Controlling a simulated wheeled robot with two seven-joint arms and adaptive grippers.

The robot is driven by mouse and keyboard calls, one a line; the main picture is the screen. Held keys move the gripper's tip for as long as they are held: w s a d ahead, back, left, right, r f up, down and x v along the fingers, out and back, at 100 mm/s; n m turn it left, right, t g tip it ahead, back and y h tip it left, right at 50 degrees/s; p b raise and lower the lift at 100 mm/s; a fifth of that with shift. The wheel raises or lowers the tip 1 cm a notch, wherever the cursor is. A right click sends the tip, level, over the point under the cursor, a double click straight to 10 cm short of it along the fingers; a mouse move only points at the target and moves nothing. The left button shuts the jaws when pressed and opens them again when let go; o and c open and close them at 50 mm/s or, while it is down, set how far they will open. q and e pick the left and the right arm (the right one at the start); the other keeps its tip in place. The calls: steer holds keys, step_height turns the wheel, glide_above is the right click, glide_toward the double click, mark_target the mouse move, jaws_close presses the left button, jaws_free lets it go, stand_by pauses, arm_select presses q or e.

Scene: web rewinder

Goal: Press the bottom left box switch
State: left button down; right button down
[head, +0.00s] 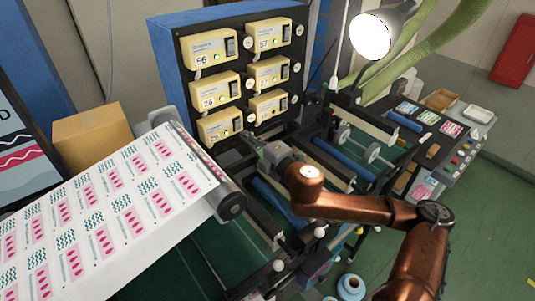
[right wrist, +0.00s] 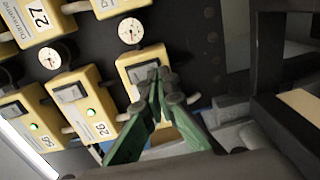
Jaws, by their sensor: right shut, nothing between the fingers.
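The bottom left box (head: 219,126) is a cream box with a dark rocker switch on its right side, low on the dark panel. In the right wrist view this box (right wrist: 133,62) lies behind my fingers, and its switch (right wrist: 138,72) is partly covered. My right gripper (head: 246,136) reaches in from the right with its tips beside the switch side of the box. In the right wrist view its green fingers (right wrist: 158,76) are shut, empty, with tips overlapping the switch. I cannot tell whether they touch it. My left gripper is not in view.
Several similar boxes sit above, including one marked 56 (head: 208,46) and one marked 57 (head: 268,35). A roller (head: 231,203) with a printed web lies below left. Blue rollers and a frame (head: 333,160) stand right of the panel. A lamp (head: 378,33) hangs above.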

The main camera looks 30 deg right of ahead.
steer(key=s+d+f, duration=0.1)
steer(key=s, duration=1)
steer(key=shift+d+b, duration=0.3)
steer(key=shift+d, duration=0.1)
steer(key=shift+s+f, duration=0.15)
steer(key=shift+s, duration=0.05)
